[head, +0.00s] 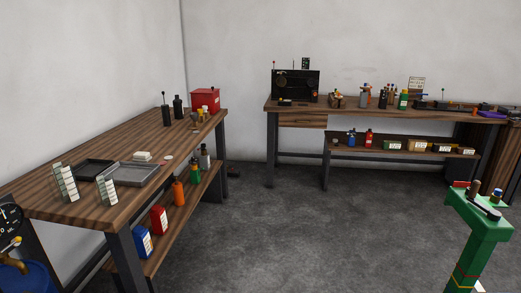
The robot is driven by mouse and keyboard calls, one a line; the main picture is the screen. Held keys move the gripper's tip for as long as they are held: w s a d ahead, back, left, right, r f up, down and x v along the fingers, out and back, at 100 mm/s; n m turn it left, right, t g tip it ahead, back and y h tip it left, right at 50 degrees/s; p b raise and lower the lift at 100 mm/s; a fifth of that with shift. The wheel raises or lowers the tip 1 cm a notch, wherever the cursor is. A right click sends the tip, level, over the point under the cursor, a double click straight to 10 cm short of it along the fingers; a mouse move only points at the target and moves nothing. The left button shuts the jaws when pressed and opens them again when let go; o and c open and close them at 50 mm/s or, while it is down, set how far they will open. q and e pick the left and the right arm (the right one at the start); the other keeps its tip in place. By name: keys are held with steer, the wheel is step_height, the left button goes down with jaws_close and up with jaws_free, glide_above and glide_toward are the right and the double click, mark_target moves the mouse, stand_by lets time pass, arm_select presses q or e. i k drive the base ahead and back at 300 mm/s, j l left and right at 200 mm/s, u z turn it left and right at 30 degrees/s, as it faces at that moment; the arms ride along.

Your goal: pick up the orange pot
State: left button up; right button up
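An orange bottle-like container (178,192) stands upright on the lower shelf of the left workbench. It is the clearest orange vessel in the head view; I cannot tell for sure that it is the orange pot. A red container (158,219) and a blue container (143,242) stand nearer on the same shelf. A green bottle (195,174) and a grey bottle (205,157) stand farther back. Neither of my grippers shows in the view.
The left workbench (120,150) carries grey trays, small boxes and a red box (205,99). A back workbench (350,107) holds bottles and tools. A green stand (478,235) is at the right. The grey floor (300,225) between is clear.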

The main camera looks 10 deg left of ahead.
mark_target(177, 188)
steer(key=i+u, duration=0.2)
steer(key=i, duration=0.25)
steer(key=i+l+u, duration=0.25)
steer(key=i, duration=0.15)
steer(key=i+l+u, duration=0.2)
steer(key=i, duration=0.2)
steer(key=i+l+u, duration=0.25)
steer(key=i, duration=0.15)
